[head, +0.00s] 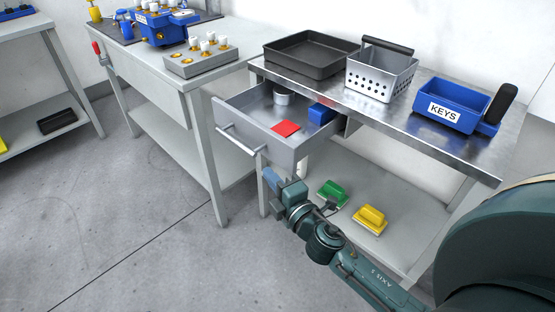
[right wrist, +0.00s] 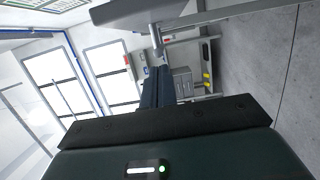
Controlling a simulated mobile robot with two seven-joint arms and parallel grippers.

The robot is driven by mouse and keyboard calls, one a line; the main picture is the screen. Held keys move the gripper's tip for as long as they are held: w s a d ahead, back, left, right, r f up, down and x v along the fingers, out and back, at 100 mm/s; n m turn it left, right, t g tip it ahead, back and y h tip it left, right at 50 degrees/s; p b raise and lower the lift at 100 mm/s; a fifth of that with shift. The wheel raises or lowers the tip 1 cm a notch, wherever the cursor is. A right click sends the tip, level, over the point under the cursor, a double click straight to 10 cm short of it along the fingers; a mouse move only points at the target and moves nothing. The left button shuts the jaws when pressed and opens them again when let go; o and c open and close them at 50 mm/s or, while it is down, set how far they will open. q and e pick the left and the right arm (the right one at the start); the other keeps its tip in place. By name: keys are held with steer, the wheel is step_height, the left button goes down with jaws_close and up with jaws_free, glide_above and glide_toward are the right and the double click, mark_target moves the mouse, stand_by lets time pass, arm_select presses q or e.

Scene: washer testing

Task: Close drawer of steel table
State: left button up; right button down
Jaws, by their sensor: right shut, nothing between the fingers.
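The steel table (head: 410,128) stands at the right of the head view. Its grey drawer (head: 283,150) is pulled out at the table's left end, with a bar handle (head: 236,141) on its front. A red block (head: 286,128), a blue block (head: 321,114) and a small grey cylinder (head: 283,97) are in the drawer. My right gripper (head: 268,176) is shut and empty, low in front of the drawer, below and to the right of the handle. The right wrist view shows its blue-grey fingers (right wrist: 157,75) together, close to the drawer handle (right wrist: 156,42). My left gripper is not in view.
A black tray (head: 308,58), a perforated basket (head: 380,75) and a blue KEYS bin (head: 449,106) stand on the tabletop. Green (head: 331,192) and yellow (head: 370,219) tools lie on the lower shelf. A workbench (head: 190,93) stands left of the drawer. The floor in front is clear.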

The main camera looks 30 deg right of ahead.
mark_target(325, 135)
steer(key=w, duration=0.3)
steer(key=shift+w, duration=0.2)
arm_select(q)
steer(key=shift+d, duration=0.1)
arm_select(e)
steer(key=shift+w+d, duration=0.25)
steer(key=shift+d, duration=0.65)
steer(key=shift+w+d, duration=0.2)
steer(key=shift+d, duration=0.65)
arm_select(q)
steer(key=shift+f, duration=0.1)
arm_select(e)
steer(key=w+d, duration=0.1)
steer(key=d, duration=0.3)
steer(key=w+d+b, duration=0.1)
steer(key=w+d, duration=0.1)
steer(key=d, duration=0.3)
steer(key=w+d+b, duration=0.1)
steer(key=w+d, duration=0.1)
steer(key=d, duration=0.3)
steer(key=shift+w+d, duration=0.1)
steer(key=shift+d, duration=0.1)
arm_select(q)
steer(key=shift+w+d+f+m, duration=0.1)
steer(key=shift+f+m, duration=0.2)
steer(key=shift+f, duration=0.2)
arm_select(e)
steer(key=shift+w+d, duration=0.25)
steer(key=shift+d, duration=0.4)
steer(key=shift+a, duration=0.1)
